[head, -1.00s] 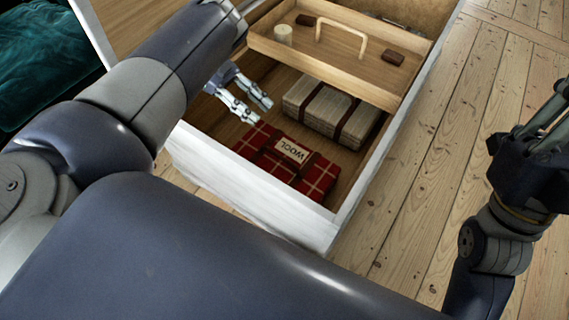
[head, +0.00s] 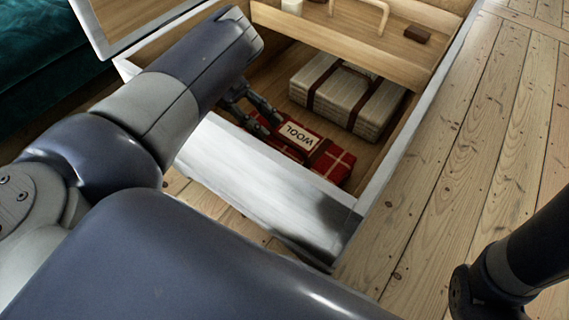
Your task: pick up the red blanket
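The red blanket (head: 334,164) is a folded plaid bundle with a dark band and a cream label reading "WOOL". It lies at the near end of a white-walled wooden chest (head: 268,177). My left gripper (head: 262,121) reaches down into the chest at the blanket's left end. Its two dark fingers are apart, with tips over or against the blanket; I cannot tell whether they touch it. The arm and the chest's near wall hide the blanket's left and near parts. Of my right arm only a link shows at lower right; its gripper is out of view.
A folded cream blanket (head: 347,92) with dark straps lies just behind the red one. A wooden tray (head: 345,45) with a handle, a candle (head: 292,6) and a small brown block (head: 417,34) spans the chest's far part. Bare floorboards (head: 450,190) lie right.

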